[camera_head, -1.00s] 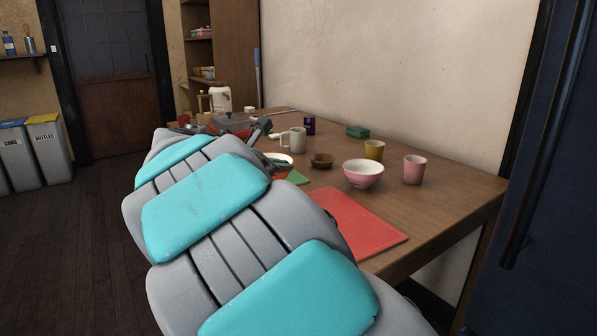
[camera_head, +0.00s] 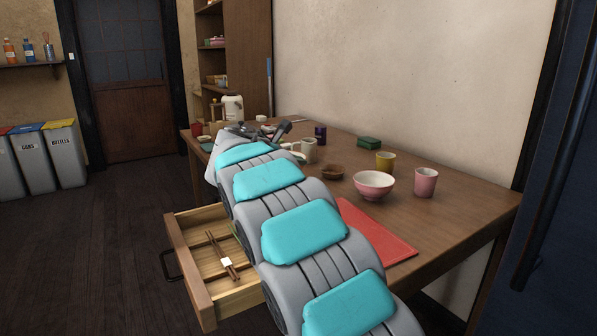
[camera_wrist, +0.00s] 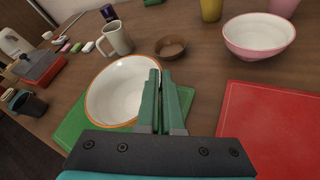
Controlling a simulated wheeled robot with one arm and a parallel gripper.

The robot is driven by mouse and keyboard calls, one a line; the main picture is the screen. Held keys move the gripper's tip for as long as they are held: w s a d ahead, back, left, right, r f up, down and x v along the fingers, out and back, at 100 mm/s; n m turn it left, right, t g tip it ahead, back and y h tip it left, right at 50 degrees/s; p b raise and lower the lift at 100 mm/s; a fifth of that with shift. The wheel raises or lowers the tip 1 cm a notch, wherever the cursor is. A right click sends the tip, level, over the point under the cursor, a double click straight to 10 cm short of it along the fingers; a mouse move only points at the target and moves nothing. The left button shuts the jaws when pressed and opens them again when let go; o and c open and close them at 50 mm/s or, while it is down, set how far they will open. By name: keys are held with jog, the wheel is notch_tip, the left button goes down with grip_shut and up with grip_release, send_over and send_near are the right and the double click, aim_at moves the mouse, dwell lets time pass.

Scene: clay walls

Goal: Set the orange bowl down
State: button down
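The orange bowl (camera_wrist: 112,92), white inside with an orange rim, sits upright at the green mat (camera_wrist: 72,128) in the wrist view. My gripper (camera_wrist: 161,78) is at the bowl's right side, its green fingers close together with the rim between them. The fingers hide that part of the rim, and I cannot tell whether the bowl's base touches the mat. In the head view my arm hides most of the bowl and mat.
A red mat (camera_head: 375,232) and pink bowl (camera_head: 373,186) lie to the right. A brown dish (camera_wrist: 170,47) and pale mug (camera_wrist: 115,38) stand behind the orange bowl. Yellow (camera_head: 385,161) and pink (camera_head: 425,182) cups stand farther right. An open drawer (camera_head: 190,272) holds chopsticks.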

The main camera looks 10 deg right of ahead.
jog(key=shift+w+d+f, duration=0.1)
jog(key=shift+w+d, duration=0.05)
jog(key=shift+w, duration=0.35)
jog(key=shift+f, duration=1.7)
jog(key=shift+f, duration=0.15)
jog(key=c, duration=1.1)
grip_release()
jog(key=shift+o, duration=0.2)
jog(key=shift+r, duration=0.2)
jog(key=shift+s+a+r, duration=0.15)
jog(key=shift+s+a, duration=0.15)
jog(key=shift+s, duration=0.05)
jog(key=v, duration=1.1)
jog(key=shift+b, duration=0.3)
jog(key=shift+s, duration=0.15)
